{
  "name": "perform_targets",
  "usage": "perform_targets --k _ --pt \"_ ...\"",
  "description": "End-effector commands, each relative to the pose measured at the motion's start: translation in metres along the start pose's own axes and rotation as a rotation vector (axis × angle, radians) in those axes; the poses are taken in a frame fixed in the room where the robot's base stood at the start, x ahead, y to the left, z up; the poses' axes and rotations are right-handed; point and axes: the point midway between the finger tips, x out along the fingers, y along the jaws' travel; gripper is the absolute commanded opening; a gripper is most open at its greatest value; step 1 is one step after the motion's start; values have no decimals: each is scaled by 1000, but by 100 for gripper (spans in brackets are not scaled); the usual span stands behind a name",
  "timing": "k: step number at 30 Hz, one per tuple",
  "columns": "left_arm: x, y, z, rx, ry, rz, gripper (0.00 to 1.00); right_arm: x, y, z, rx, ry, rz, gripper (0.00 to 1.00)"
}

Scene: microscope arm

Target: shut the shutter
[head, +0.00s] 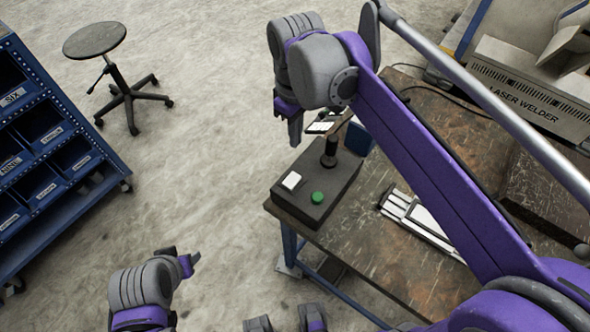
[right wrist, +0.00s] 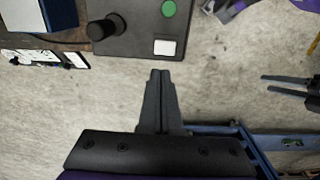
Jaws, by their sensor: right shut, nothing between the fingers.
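A dark control box (head: 337,178) sits at the near left corner of the brown table. It bears a white switch plate (head: 291,180), a green button (head: 317,197) and a black upright post (head: 329,152). The right wrist view also shows the white plate (right wrist: 165,47), green button (right wrist: 169,8) and post (right wrist: 101,29). No part is plainly marked as the shutter. My right gripper (head: 295,138) is shut and empty, beyond the box edge. Its fingertips (right wrist: 160,73) appear just short of the white plate. My left gripper (right wrist: 268,84) is open, away from the box.
A blue drawer rack (head: 60,150) and a stool (head: 95,40) stand left. A laser welder (head: 525,90) stands at the back right. A blue block (head: 358,138) and white rails (head: 420,222) are on the table (head: 350,235).

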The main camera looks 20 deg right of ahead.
Motion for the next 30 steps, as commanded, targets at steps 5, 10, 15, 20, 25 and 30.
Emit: perform_targets --k 5,10,15,20,25,30 --pt "0 0 0 0 0 0 50 -2 0 -2 -10 -6 -3 0" --pt "0 0 0 0 0 0 50 -1 0 -2 -9 -5 -3 0" --pt "1 0 1 0 -1 0 50 7 0 -2 -8 -5 -3 0" --pt "3 0 2 0 -2 0 50 34 0 -1 -7 -5 -3 0" --pt "6 0 5 0 -3 0 50 71 0 -1 -7 -5 -3 0" --pt "8 0 7 0 -5 0 50 105 0 -1 -7 -4 -3 0"
